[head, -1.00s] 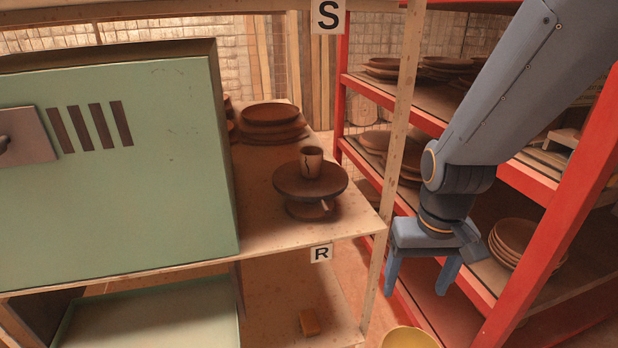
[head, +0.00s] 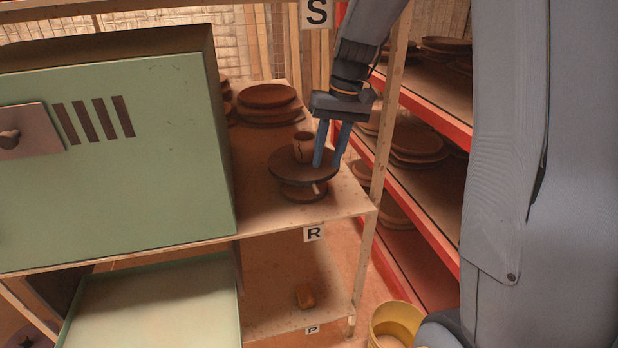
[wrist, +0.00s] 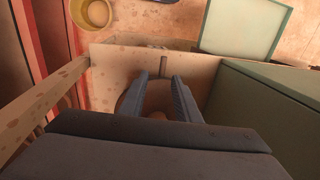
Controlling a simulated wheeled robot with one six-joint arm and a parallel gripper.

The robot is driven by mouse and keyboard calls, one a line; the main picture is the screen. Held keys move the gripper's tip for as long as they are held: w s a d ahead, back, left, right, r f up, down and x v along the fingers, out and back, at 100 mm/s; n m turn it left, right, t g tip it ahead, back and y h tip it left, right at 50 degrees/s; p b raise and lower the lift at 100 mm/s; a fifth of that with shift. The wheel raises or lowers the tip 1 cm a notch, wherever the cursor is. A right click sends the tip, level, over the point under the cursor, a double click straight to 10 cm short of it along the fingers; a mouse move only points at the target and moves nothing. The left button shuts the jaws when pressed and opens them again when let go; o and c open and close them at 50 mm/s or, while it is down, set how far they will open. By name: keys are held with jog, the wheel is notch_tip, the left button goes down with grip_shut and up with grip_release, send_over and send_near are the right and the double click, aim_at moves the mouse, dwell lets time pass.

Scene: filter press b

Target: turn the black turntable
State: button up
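The dark turntable (head: 283,168) stands on the wooden shelf, a round disc on a smaller base with a short light peg (head: 318,187) sticking out. A brown cup (head: 303,142) with a dark crack-like line stands on the disc. My gripper (head: 328,166) points down at the right of the cup, over the disc's right part. Its two fingers are apart with a gap between them. Whether they touch the disc or cup I cannot tell. In the wrist view the open fingers (wrist: 160,78) hide most of the turntable; a brownish surface shows between them.
A green cabinet (head: 120,150) fills the left of the shelf. Stacked brown plates (head: 268,95) stand behind the turntable. A wooden post (head: 388,140) rises close right of my gripper, with red racks (head: 430,115) beyond. A yellow bucket (head: 390,320) stands below.

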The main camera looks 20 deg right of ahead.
aim_at(317, 189)
jog(key=f, duration=0.2)
jog(key=a+f+p, duration=0.1)
jog(key=f, duration=0.1)
jog(key=a+f, duration=0.1)
jog(key=f, duration=0.2)
jog(key=shift+s+a+p, duration=0.1)
jog(key=shift+p, duration=0.2)
grip_shut()
